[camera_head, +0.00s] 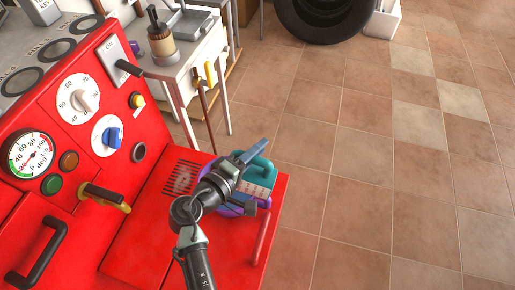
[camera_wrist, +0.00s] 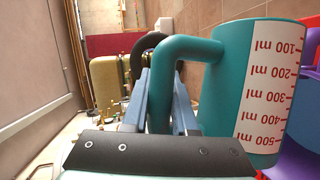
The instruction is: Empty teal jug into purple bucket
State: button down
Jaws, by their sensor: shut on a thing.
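My gripper (camera_head: 256,152) is shut on the handle of the teal jug (camera_head: 264,178). In the wrist view the blue fingers (camera_wrist: 170,105) lie on either side of the handle, and the teal jug (camera_wrist: 222,85) stands out to the right. Its white millilitre scale reads upside down there. In the head view the jug is at or over the purple bucket (camera_head: 266,204), which sits on the red ledge and is mostly hidden by my arm and the jug. Part of the bucket shows at the right edge of the wrist view (camera_wrist: 295,155). The jug's contents cannot be seen.
The red boiler panel (camera_head: 150,190) with gauges, knobs and a protruding lever (camera_head: 105,197) is at the left. A white table (camera_head: 185,60) with a brush jar stands behind. A tyre (camera_head: 325,15) lies at the back. The tiled floor to the right is clear.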

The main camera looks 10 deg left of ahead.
jog(key=shift+a, duration=0.1)
jog(key=shift+a+f+n+b, duration=0.15)
jog(key=shift+a+n+b, duration=0.15)
jog(key=shift+b, duration=0.05)
jog(key=shift+w+a+f, duration=0.1)
jog(key=shift+a, duration=0.05)
dwell(1.7)
jog(key=shift+a+f+n+h+b, duration=0.1)
jog(key=shift+a+n+h+b, duration=0.2)
jog(key=shift+b, duration=0.15)
jog(key=shift+d, duration=0.1)
dwell(0.9)
